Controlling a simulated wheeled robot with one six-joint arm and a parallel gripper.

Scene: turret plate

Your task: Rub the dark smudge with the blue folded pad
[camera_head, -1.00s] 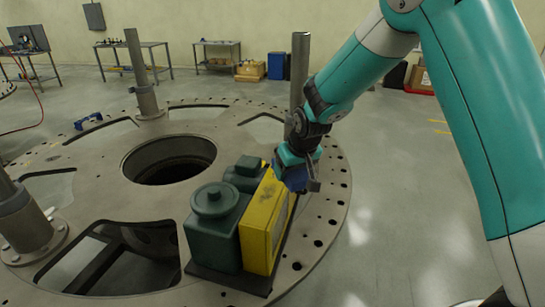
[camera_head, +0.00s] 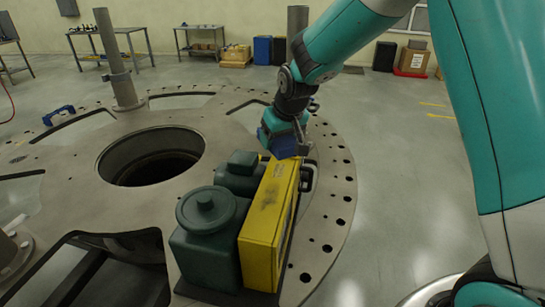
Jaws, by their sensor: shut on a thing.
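My gripper (camera_head: 289,135) is shut on a blue folded pad (camera_head: 271,145), at the far end of the yellow case. Its fingers are mostly hidden by the pad and wrist. The yellow case (camera_head: 262,243) stands upright on the turret plate (camera_head: 62,185). A dark smudge (camera_head: 268,197) shows on the upper part of its yellow face, nearer the camera than the pad. The pad appears apart from the smudge. I cannot tell whether the pad touches the case's far end.
Dark green housings (camera_head: 205,240) stand against the left of the case. A round opening (camera_head: 150,162) lies in the plate to the left. A post (camera_head: 117,62) and a blue handle-like object (camera_head: 58,114) are farther back. Clear floor lies to the right.

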